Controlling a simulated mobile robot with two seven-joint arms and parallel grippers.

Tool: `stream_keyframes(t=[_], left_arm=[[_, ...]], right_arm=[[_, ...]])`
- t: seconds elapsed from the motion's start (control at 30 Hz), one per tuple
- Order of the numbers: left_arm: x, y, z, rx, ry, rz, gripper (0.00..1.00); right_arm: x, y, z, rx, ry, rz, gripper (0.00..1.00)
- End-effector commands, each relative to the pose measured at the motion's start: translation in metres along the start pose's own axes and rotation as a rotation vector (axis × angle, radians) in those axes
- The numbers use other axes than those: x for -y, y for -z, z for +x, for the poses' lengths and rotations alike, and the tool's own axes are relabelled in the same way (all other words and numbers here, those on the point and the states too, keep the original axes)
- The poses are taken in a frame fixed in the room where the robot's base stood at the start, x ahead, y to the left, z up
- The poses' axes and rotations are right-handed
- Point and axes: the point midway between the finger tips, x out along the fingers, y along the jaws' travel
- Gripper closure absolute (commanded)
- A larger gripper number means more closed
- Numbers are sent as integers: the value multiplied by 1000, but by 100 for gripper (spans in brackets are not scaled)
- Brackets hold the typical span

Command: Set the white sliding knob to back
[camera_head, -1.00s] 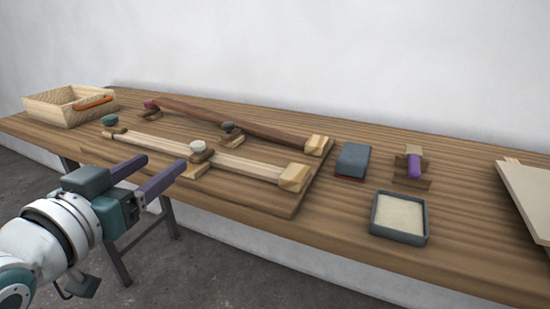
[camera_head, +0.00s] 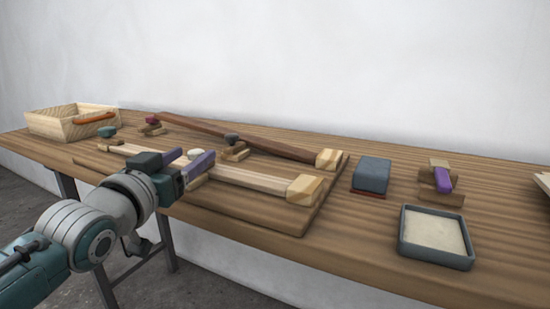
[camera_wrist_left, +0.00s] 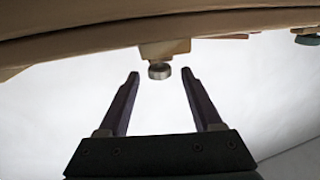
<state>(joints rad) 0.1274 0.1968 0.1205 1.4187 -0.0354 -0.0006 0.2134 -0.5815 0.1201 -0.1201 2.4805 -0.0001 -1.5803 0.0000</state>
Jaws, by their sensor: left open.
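In the left wrist view the knob (camera_wrist_left: 159,71) is a small round cap on a wooden block, lying between and slightly beyond the fingertips. My left gripper (camera_head: 188,160) is open, its two purple fingers spread on either side of the knob's line. I cannot tell whether they touch it. My right gripper is not in view.
A green knob (camera_head: 106,132) and dark red knob (camera_head: 151,119) stand at left. A wooden box (camera_head: 65,126), blue-grey block (camera_head: 371,175), purple-handled piece (camera_head: 442,181) and shallow tray (camera_head: 437,258) share the table.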

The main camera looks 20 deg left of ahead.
Motion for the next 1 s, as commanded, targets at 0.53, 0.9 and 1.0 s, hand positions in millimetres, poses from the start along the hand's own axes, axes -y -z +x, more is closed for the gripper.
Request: stream_keyframes(t=[0.53, 0.9, 1.0], left_arm=[[0, 0, 4, 0, 0, 0, 58], [0, 0, 3, 0, 0, 0, 100], [0, 0, 3, 0, 0, 0, 100]], right_arm=[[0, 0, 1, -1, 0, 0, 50], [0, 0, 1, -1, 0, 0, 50], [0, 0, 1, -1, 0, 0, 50]])
